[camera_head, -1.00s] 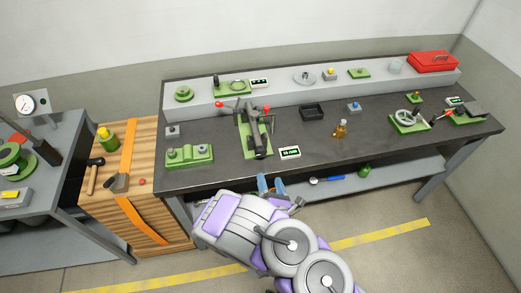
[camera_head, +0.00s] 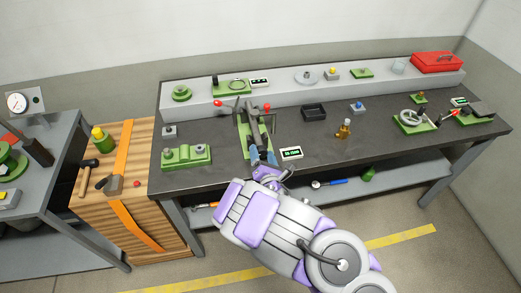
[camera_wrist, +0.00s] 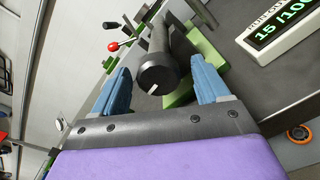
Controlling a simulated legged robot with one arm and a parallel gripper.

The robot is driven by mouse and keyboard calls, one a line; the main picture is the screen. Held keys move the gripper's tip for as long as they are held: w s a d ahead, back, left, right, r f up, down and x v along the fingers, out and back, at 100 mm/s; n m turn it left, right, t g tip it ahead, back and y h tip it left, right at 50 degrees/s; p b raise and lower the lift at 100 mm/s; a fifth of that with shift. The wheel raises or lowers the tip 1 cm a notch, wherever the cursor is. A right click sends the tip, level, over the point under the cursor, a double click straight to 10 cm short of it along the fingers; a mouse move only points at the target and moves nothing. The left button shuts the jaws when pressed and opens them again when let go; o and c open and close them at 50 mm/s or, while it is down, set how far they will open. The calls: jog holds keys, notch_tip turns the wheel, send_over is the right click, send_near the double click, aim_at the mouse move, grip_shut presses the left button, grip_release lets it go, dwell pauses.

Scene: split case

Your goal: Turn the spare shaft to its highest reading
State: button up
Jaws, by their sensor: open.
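A dark shaft (camera_wrist: 157,72) lies end-on between my fingers in the wrist view, with a pale mark on its end face. It rests on a green stand (camera_head: 242,131) on the bench; my gripper partly hides it in the head view. I see no label saying it is the spare one. My gripper (camera_head: 262,152) is open, with its blue fingers on either side of the shaft's near end. Contact cannot be told. A runout display (camera_wrist: 281,30), also in the head view (camera_head: 291,153), seems to read 15 /100.
Red-tipped levers (camera_head: 218,103) stand behind the shaft. A green block fixture (camera_head: 186,156) is to the left and a black tray (camera_head: 314,112) to the right. A small amber bottle (camera_head: 344,129) stands farther right. Bare bench top lies between them.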

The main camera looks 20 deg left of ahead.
jog(key=shift+b+x, duration=0.3)
jog(key=shift+x, duration=1.4)
jog(key=shift+a, duration=0.1)
jog(key=c, duration=1)
